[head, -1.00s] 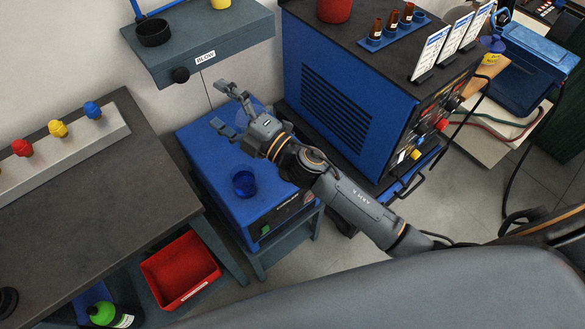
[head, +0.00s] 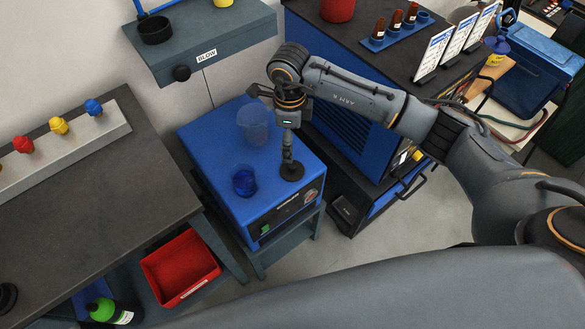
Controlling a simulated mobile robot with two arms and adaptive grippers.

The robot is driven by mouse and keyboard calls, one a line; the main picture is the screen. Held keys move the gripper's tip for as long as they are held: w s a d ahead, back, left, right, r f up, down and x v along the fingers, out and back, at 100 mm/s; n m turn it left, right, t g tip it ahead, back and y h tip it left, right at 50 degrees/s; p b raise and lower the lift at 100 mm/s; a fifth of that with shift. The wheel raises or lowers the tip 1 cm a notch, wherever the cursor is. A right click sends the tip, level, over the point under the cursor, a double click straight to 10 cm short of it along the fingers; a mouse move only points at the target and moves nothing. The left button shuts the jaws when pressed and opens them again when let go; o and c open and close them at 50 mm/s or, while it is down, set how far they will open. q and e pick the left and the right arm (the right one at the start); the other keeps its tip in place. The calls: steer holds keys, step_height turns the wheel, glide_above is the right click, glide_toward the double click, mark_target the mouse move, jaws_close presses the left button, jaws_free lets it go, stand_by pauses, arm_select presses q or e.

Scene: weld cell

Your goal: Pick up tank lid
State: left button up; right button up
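A round dark disc (head: 292,173), which looks like the tank lid, lies on the right front part of the blue box (head: 215,155). My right gripper (head: 287,160) points straight down over it, its tips at or just above the disc's middle. The fingers show as one narrow dark shape, so I cannot tell whether they are open or touching the disc. A clear bluish tank (head: 253,125) stands behind and left of the gripper. A small dark blue translucent cup (head: 244,182) stands left of the disc. My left gripper is not in view.
A large blue machine (head: 345,125) stands close to the right of the box. A grey wall shelf (head: 215,45) hangs behind it. A dark workbench (head: 90,195) with coloured knobs is at the left, with a red bin (head: 180,268) below its right side.

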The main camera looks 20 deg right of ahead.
glide_above(293, 166)
steer(key=f, duration=0.7)
steer(key=shift+a+f, duration=0.2)
steer(key=shift+a, duration=0.15)
steer(key=f, duration=0.3)
steer(key=f+p, duration=0.1)
steer(key=f, duration=0.1)
steer(key=shift+w+d, duration=0.15)
steer(key=shift+d, duration=0.1)
steer(key=shift+c, duration=0.5)
steer(key=c, duration=1.8)
